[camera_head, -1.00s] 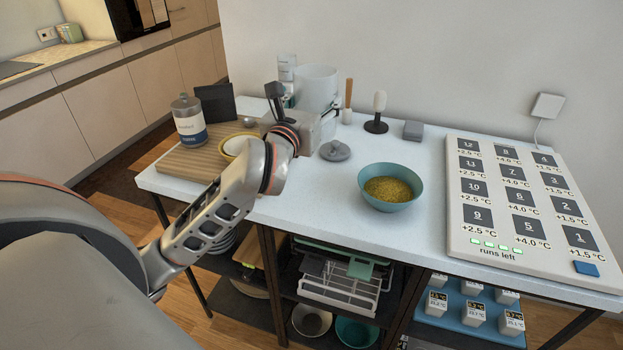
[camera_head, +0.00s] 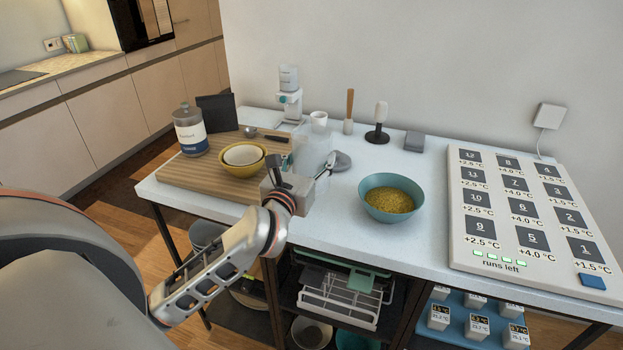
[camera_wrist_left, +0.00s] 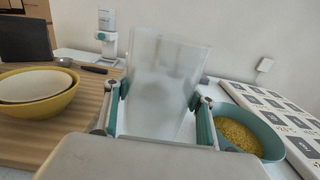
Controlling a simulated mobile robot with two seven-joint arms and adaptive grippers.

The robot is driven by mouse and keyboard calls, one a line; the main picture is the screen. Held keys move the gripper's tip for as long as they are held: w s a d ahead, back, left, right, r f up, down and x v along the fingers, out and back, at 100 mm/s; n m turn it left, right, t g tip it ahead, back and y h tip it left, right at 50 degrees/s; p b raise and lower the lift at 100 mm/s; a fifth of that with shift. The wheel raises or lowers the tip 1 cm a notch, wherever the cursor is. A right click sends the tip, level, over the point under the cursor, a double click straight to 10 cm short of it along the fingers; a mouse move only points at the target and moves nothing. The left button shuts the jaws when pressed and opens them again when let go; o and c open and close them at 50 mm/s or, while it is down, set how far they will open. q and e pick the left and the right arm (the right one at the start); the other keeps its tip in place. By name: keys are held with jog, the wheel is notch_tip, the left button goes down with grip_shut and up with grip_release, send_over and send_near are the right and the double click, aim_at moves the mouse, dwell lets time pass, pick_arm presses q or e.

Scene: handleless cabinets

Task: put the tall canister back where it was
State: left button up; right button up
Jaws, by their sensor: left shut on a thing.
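A tall, clear, frosted canister (camera_head: 313,147) is between the fingers of my left gripper (camera_head: 308,165). It also shows in the left wrist view (camera_wrist_left: 165,80), upright or slightly tilted, with a teal-padded finger on each side. My left gripper (camera_wrist_left: 158,96) is shut on it. The canister is over the white tabletop, between the cutting board and the teal bowl; I cannot tell whether its base touches the table. The gripper hides its lower part. A glass jar with a white and blue label (camera_head: 190,130) stands on the board. My right gripper is not in view.
Yellow and cream bowls (camera_head: 243,157) sit on the wooden board (camera_head: 180,172). A teal bowl of yellow grains (camera_head: 391,198) is right of the canister. A grey lid (camera_head: 342,160), white cup (camera_head: 318,119) and dispenser (camera_head: 289,95) are behind. A numbered panel (camera_head: 520,260) fills the right.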

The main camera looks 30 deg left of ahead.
pick_arm(q)
jog(key=shift+f, duration=0.5)
notch_tip(320, 180, down, 3)
jog(key=shift+f+b, duration=0.2)
jog(key=shift+b, duration=0.3)
jog(key=shift+f, duration=0.2)
jog(key=shift+f, duration=0.1)
jog(key=shift+f, duration=0.1)
jog(key=o, duration=1.7)
jog(key=shift+o, duration=0.2)
